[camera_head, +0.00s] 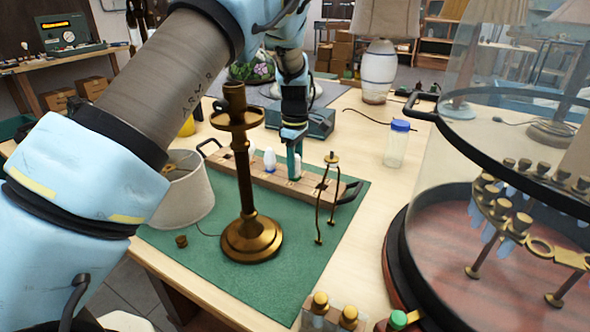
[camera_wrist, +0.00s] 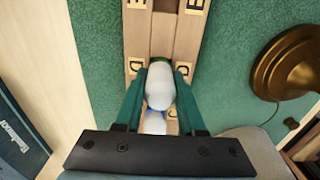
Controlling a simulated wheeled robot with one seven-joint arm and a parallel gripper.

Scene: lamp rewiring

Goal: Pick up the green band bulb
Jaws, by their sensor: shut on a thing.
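My gripper (camera_head: 294,168) points down at the wooden bulb rack (camera_head: 229,161) on the green mat. In the wrist view my gripper (camera_wrist: 160,84) has its two green fingers shut on a white bulb (camera_wrist: 161,90) with a hint of green at its far end. The bulb is at the rack; I cannot tell whether its base is still in a slot. A second bulb with a blue band (camera_head: 270,160) stands beside it in the rack, and its blue band shows in the wrist view (camera_wrist: 156,125), partly hidden.
A brass lamp stand (camera_head: 246,190) stands close in front of the rack, with a wire harp (camera_head: 319,210) to its right. A lampshade (camera_head: 185,195) is at left. A blue-lidded jar (camera_head: 397,145) and a large glass-covered stand (camera_head: 405,250) are at right.

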